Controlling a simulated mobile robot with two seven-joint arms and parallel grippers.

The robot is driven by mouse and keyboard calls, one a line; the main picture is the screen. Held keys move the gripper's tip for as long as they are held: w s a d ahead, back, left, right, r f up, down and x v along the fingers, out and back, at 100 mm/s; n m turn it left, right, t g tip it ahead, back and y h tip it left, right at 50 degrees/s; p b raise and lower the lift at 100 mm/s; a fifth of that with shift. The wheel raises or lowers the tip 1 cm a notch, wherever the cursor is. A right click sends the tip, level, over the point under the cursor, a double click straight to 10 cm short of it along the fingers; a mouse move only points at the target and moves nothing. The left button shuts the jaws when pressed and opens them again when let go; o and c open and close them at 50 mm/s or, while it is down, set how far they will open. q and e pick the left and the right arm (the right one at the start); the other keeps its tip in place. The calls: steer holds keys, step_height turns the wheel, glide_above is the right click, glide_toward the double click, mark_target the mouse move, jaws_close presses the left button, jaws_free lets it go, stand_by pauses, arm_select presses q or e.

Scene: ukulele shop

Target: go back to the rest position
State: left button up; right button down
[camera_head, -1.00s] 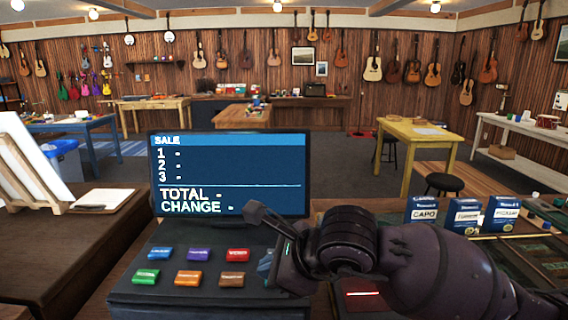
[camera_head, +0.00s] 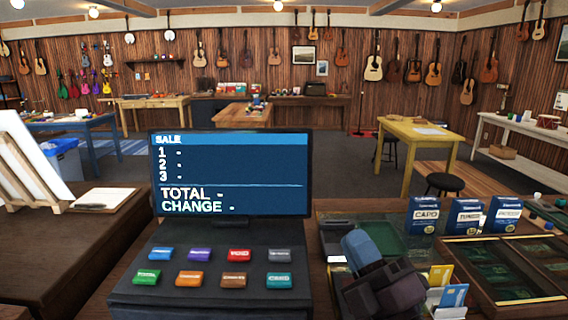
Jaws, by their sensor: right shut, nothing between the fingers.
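My right gripper (camera_head: 366,252) is low in the picture, just right of the cash register (camera_head: 217,260). It is shut and empty, seen foreshortened, and apart from the register's keys. The register's screen (camera_head: 231,174) reads SALE, with lines 1 to 3, TOTAL and CHANGE blank. Its coloured keys all show uncovered below the screen. My left gripper is not in view.
Blue and white boxes (camera_head: 466,216) stand right of my right gripper. Cards in a holder (camera_head: 448,289) are close on its right, beside a glass-topped case (camera_head: 503,268). A clipboard (camera_head: 104,199) lies on the left. A yellow table (camera_head: 418,131) stands beyond.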

steer(key=s+d+f+m+g+h, duration=0.3)
steer(key=d+f+m+g+h, duration=0.4)
steer(key=d+f+m+h, duration=0.95)
steer(key=s+f+m+g+y, duration=0.45)
steer(key=s+f+g, duration=0.75)
steer(key=s+f, duration=0.55)
steer(key=w+f+t, duration=0.6)
steer(key=f+t, duration=0.2)
steer(key=f, duration=0.1)
steer(key=shift+d, duration=0.3)
